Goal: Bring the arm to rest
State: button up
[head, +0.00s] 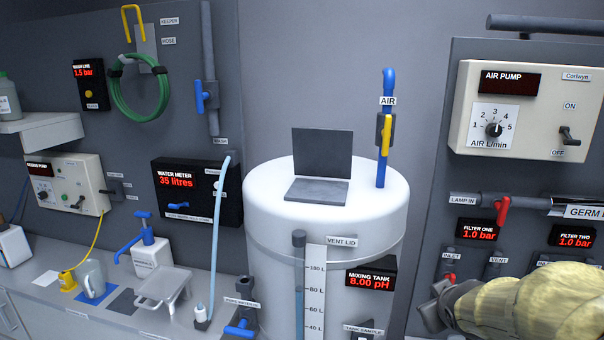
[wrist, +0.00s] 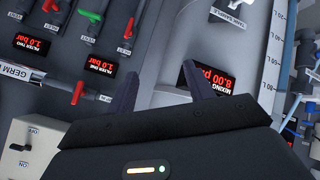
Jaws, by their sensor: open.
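My gripper (wrist: 159,76) shows in the wrist view. Its two dark fingers stand apart with nothing between them. The right finger overlaps the edge of the mixing tank display (wrist: 207,86) in that view, and the left finger is in front of the filter panel (wrist: 70,65). I cannot tell how far the fingers are from these surfaces. In the head view, a pale, rounded, ribbed shape that looks like part of my arm fills the lower right corner. It covers the lower part of the filter panel there.
The white mixing tank (head: 270,250) stands in the middle, with an open lid hatch (head: 321,152) and a yellow-handled air valve (head: 385,133) on top. The air pump box (head: 520,110) is at right. A bench with a blue pump (head: 146,245) and a jug (head: 93,278) is at left.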

jog(key=s+a+f+m+g+y, duration=0.3)
jog(key=s+a+f+g, duration=0.3)
jog(key=s+a+f, duration=0.5)
jog(key=shift+s+a+f+m+g, duration=0.15)
jog(key=shift+a+f+m+g, duration=0.2)
jog(key=shift+a+f, duration=0.65)
jog(key=shift+a+r, duration=0.2)
jog(key=shift+r, duration=0.05)
jog(key=shift+d, duration=0.1)
